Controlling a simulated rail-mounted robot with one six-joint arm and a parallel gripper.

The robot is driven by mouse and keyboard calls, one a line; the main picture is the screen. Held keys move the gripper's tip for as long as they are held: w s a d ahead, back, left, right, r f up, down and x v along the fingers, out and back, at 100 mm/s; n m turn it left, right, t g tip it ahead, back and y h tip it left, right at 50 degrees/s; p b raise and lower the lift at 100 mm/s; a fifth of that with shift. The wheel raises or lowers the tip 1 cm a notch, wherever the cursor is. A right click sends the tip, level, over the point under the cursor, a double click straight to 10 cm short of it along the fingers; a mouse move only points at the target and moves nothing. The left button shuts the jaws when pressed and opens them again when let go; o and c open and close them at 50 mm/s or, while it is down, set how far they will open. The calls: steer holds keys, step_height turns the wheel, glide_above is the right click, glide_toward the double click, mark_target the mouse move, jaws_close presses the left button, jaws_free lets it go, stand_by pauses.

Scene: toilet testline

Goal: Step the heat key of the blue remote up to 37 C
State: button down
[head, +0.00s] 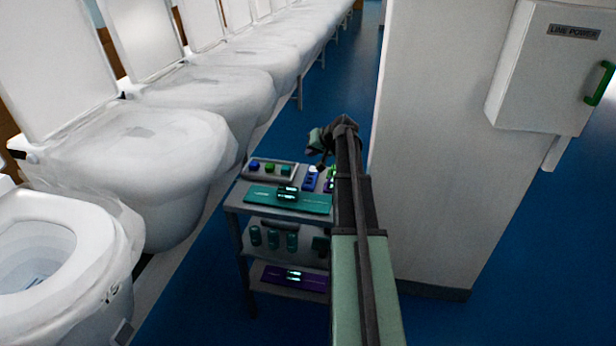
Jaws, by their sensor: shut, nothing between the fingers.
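A blue remote (310,180) lies on the top shelf of a small grey cart, near its right end. Its keys and any display text are too small to read. My gripper (321,164) is shut and empty, pointing down close to the remote's far end. I cannot tell whether it touches the remote. My wrist and arm hide the right side of the cart top, where another small lit item (331,173) partly shows.
The cart (231,206) also bears a teal panel, a tray (249,174) of coloured blocks, and teal cylinders below. Wrapped toilets (160,140) line the left. A white pillar (440,150) with a LINE POWER box (545,75) stands right. Blue floor (345,80) is clear behind.

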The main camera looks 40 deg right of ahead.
mark_target(310, 181)
steer(key=shift+a+r+n, duration=0.15)
steer(key=shift+a+n, duration=0.1)
steer(key=shift+n, duration=0.05)
step_height(310, 181, down, 9)
steer(key=b, duration=0.8)
steer(key=shift+b, duration=0.4)
stand_by(1.3)
steer(key=shift+f+b, duration=0.4)
steer(key=shift+b, duration=0.05)
